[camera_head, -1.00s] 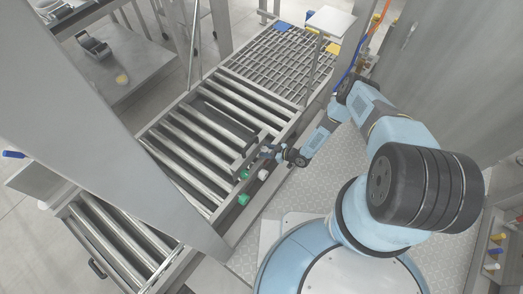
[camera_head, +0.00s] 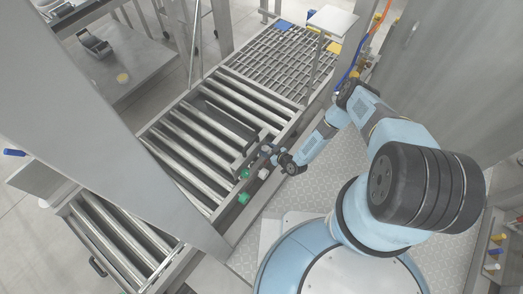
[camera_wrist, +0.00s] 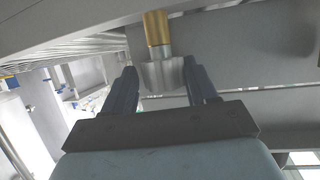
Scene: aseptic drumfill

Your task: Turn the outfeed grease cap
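A grey metal cap (camera_wrist: 162,75) on a brass-coloured stem (camera_wrist: 156,28) shows in the wrist view, under a grey metal beam. I take it for the grease cap. My gripper (camera_wrist: 160,80) is open, with its two dark fingers on either side of the cap. A gap shows between the cap and each finger. In the head view my gripper (camera_head: 268,150) is at the near side rail of the roller conveyor (camera_head: 205,135). The cap is too small or hidden to make out there.
Two green knobs (camera_head: 243,198) and a white knob (camera_head: 263,174) sit along the conveyor's near side, close to my gripper. A grey upright post (camera_head: 110,120) stands at the left. Tread-plate floor (camera_head: 335,165) lies clear beside the conveyor.

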